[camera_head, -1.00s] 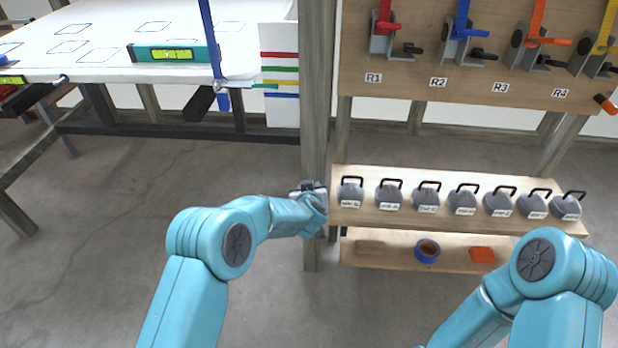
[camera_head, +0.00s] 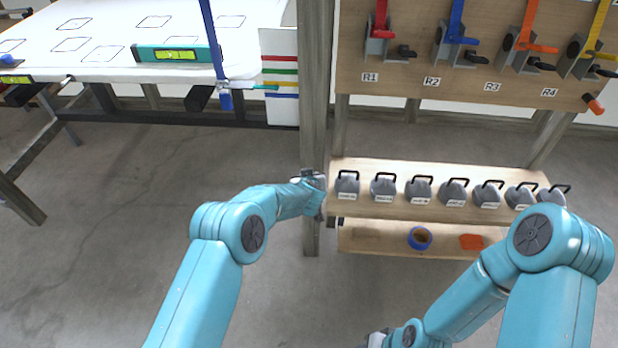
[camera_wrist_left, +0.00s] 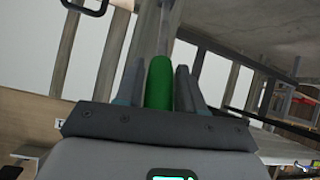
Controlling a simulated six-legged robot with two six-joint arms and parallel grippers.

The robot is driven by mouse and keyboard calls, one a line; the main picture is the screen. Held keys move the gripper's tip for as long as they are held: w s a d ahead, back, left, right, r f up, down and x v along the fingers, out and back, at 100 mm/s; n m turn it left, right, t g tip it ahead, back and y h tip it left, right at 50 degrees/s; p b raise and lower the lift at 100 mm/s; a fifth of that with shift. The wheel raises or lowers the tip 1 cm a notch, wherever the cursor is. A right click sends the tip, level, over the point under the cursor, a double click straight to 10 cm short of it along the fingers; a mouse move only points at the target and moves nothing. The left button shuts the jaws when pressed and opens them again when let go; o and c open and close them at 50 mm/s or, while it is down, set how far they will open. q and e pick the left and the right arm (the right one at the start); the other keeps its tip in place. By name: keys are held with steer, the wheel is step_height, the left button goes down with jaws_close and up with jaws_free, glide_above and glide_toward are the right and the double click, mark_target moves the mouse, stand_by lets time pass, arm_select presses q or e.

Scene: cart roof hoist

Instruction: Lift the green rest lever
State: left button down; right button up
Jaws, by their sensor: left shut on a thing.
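The green rest lever (camera_wrist_left: 158,84) shows in the left wrist view as a rounded green grip on a thin pale rod. The fingers of my left gripper (camera_wrist_left: 160,90) stand on both sides of it and are shut on it. In the head view, my left gripper (camera_head: 315,186) is at the wooden post (camera_head: 316,100), beside the left end of the weight shelf. The green lever is hidden there by the gripper. My right gripper (camera_head: 376,340) shows only in part at the bottom edge, and its fingers cannot be made out.
The upper shelf (camera_head: 345,206) holds several grey weights with black handles. The lower shelf holds a blue ring (camera_head: 420,238) and an orange block (camera_head: 471,242). A board (camera_head: 400,85) with coloured levers is above. A white table (camera_head: 110,65) with a level (camera_head: 178,54) is at left.

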arm_select(q)
steer(key=c, duration=0.8)
jaws_free()
steer(key=v, duration=1.6)
steer(key=shift+r, duration=0.25)
